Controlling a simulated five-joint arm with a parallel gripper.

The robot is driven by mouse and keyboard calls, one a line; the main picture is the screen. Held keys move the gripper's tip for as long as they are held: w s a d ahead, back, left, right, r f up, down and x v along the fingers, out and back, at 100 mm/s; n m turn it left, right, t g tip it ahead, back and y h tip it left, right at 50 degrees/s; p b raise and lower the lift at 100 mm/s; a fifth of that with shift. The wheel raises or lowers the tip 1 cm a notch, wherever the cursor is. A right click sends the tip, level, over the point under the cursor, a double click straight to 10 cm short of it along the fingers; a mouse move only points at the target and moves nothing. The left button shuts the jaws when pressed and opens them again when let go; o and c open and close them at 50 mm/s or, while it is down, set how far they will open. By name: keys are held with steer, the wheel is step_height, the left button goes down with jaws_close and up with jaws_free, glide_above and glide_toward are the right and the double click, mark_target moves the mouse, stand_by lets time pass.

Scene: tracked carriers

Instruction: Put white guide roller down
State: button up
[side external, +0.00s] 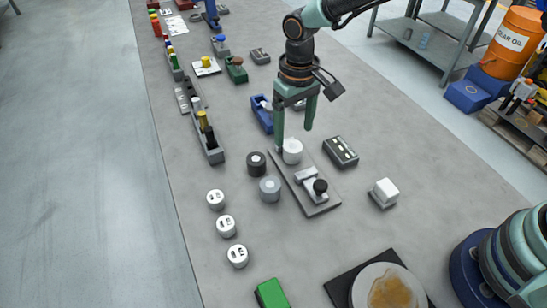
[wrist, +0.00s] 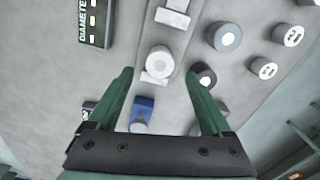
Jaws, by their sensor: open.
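The white guide roller (side external: 292,152) stands upright at the far end of a grey plate with a small fixture (side external: 308,183). In the wrist view the roller (wrist: 159,60) shows its round top with a centre hole, on the pale plate. My gripper (side external: 294,138) is open above the roller, one finger to each side. In the wrist view my gripper (wrist: 159,72) has visible gaps between both fingers and the roller. Nothing is held; whether the fingertips reach below the roller's top is hard to tell.
A black roller (side external: 256,164) and a grey roller (side external: 270,189) stand close left of the plate. Several white marked rollers (side external: 226,226) stand nearer the camera. A dark box (side external: 341,152) and a white block (side external: 384,193) sit right; a blue holder (side external: 262,114) lies behind.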

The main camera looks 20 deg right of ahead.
mark_target(293, 146)
steer(key=s+d+r+m+t, duration=0.1)
steer(key=s+d+r, duration=0.1)
steer(key=d+r, duration=0.45)
steer(key=s+d+r+t, duration=0.15)
steer(key=d+r, duration=0.25)
steer(key=r, duration=0.5)
steer(key=s+d+r+m+t, duration=0.1)
steer(key=s+d+t, duration=0.2)
steer(key=s+d, duration=0.7)
steer(key=shift+d+r, duration=0.25)
